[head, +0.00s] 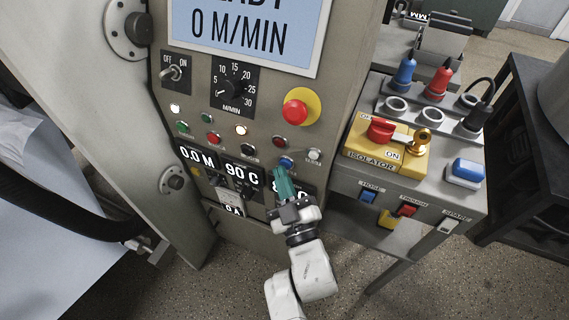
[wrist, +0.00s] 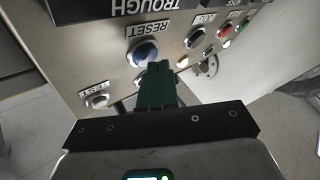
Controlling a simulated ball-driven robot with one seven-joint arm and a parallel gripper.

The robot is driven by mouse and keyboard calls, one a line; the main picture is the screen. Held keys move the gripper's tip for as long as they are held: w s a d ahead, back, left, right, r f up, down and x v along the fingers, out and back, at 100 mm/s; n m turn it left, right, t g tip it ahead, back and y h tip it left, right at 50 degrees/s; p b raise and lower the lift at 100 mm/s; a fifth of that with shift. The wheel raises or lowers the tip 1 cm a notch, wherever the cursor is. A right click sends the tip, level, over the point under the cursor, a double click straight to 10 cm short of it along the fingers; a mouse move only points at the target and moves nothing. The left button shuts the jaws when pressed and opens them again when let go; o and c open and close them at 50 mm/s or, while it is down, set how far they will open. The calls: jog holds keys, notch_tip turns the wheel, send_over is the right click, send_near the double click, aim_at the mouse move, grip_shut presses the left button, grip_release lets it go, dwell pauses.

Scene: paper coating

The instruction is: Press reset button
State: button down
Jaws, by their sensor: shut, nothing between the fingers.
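The reset button (head: 287,162) is a round blue button on the grey control panel, in the lower row of buttons. In the wrist view, the blue button (wrist: 143,53) sits beside an upside-down RESET label (wrist: 149,28). My gripper (head: 280,174) is shut and empty, with its green fingers pointing at the panel just below the button. In the wrist view, the fingertips (wrist: 158,68) overlap the lower right edge of the button. I cannot tell whether they touch it or whether it is pressed in.
A white button (head: 314,154) lies just right of the reset button, and a red button (head: 279,141) just above. Number displays (head: 242,172) are to the left. A red emergency button (head: 295,112) is higher up. The yellow isolator box (head: 385,158) stands on the bench at right.

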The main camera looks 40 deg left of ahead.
jog(key=shift+s+d, duration=0.1)
jog(key=shift+s, duration=0.45)
jog(key=shift+s+d+b, duration=0.2)
jog(key=shift+s, duration=0.6)
jog(key=shift+s+d+b, duration=0.2)
jog(key=shift+s, duration=0.6)
jog(key=shift+s+d+b, duration=0.2)
jog(key=shift+s, duration=0.6)
